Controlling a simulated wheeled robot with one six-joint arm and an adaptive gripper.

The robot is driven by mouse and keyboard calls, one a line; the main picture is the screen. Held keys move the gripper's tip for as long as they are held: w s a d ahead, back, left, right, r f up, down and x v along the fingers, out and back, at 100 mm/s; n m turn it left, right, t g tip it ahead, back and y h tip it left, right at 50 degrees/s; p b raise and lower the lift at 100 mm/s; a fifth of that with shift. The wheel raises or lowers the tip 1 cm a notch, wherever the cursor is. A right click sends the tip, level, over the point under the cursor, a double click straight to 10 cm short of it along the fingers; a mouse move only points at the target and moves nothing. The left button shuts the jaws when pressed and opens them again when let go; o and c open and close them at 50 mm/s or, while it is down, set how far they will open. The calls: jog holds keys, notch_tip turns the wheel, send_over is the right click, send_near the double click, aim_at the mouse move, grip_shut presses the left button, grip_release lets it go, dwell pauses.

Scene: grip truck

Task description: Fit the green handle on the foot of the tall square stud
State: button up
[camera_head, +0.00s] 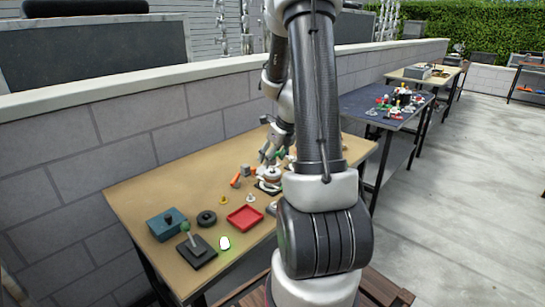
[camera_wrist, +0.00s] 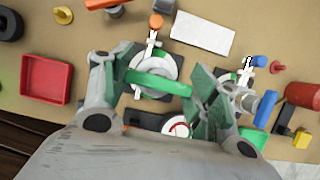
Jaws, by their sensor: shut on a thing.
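In the wrist view, the green handle (camera_wrist: 158,84) is a curved bar between the green-padded fingers of my gripper (camera_wrist: 166,82), which is shut on it. It is over a round white piece (camera_wrist: 143,66) on a dark square base; I cannot tell whether they touch. In the head view my gripper (camera_head: 271,158) is low over the back right of the brown table (camera_head: 140,198), partly hidden by my own arm. I cannot make out which part is the tall square stud.
A red tray (camera_head: 244,218), a black ring (camera_head: 206,218), a blue box (camera_head: 162,226) and a green-knobbed lever on a dark base (camera_head: 198,254) stand at the front left. The wrist view shows a white plate (camera_wrist: 203,33), a blue part (camera_wrist: 265,108) and a red cylinder (camera_wrist: 304,95) nearby.

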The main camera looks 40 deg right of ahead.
aim_at(274, 159)
jog(key=shift+f, duration=0.75)
dwell(0.9)
jog(key=shift+f, duration=0.3)
jog(key=shift+f, duration=0.5)
dwell(1.0)
jog(key=o, duration=1.1)
jog(key=shift+o, duration=0.2)
jog(key=o, duration=0.3)
